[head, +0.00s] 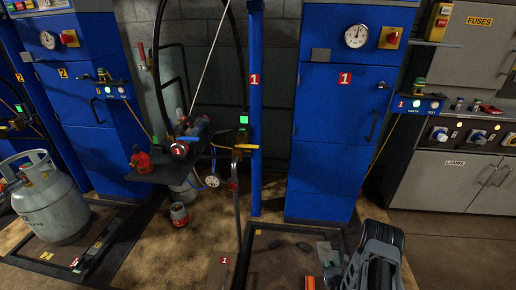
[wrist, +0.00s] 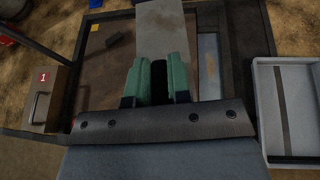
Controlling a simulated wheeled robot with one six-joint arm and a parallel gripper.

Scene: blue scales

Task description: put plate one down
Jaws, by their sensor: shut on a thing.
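My gripper (wrist: 158,82) has green fingers and is shut on a flat grey plate (wrist: 161,28), which sticks out beyond the fingertips in the wrist view. I take this for plate one; no number on it can be read. The plate is over the brown platform of scale one (wrist: 108,70); I cannot tell whether it touches it. In the head view my arm is at the lower right, and the plate (head: 325,250) shows small beside it, over the platform (head: 270,267). The blue column with a red 1 (head: 254,150) rises behind the platform.
A grey open tray (wrist: 287,140) is at the right. A gas cylinder (head: 48,200) stands on scale two at the left.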

